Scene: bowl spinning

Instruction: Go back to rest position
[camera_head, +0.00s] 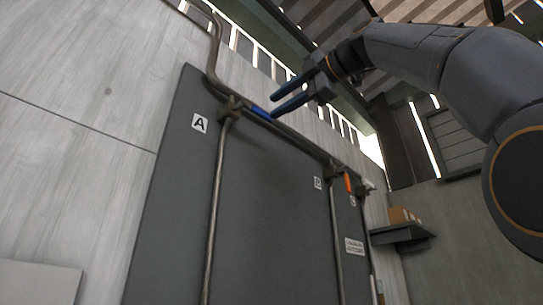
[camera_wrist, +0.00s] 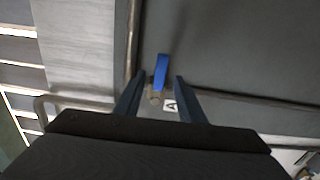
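My gripper (camera_head: 275,105) is open, with two blue-grey fingers apart near the pipe at the top of the dark panel. A blue valve handle (camera_head: 261,112) sits on that pipe, just left of the fingertips, near label A (camera_head: 200,123). In the wrist view, the blue handle (camera_wrist: 160,72) shows in the gap between the open fingers (camera_wrist: 157,84), touching neither finger visibly. How far it lies beyond the fingertips is hard to tell. Nothing is held.
The dark panel (camera_head: 270,220) carries metal pipes and an orange handle (camera_head: 347,183) farther right, by two more labels. A small shelf (camera_head: 402,234) with boxes juts out at the right. The space below my arm, in front of the panel, looks clear.

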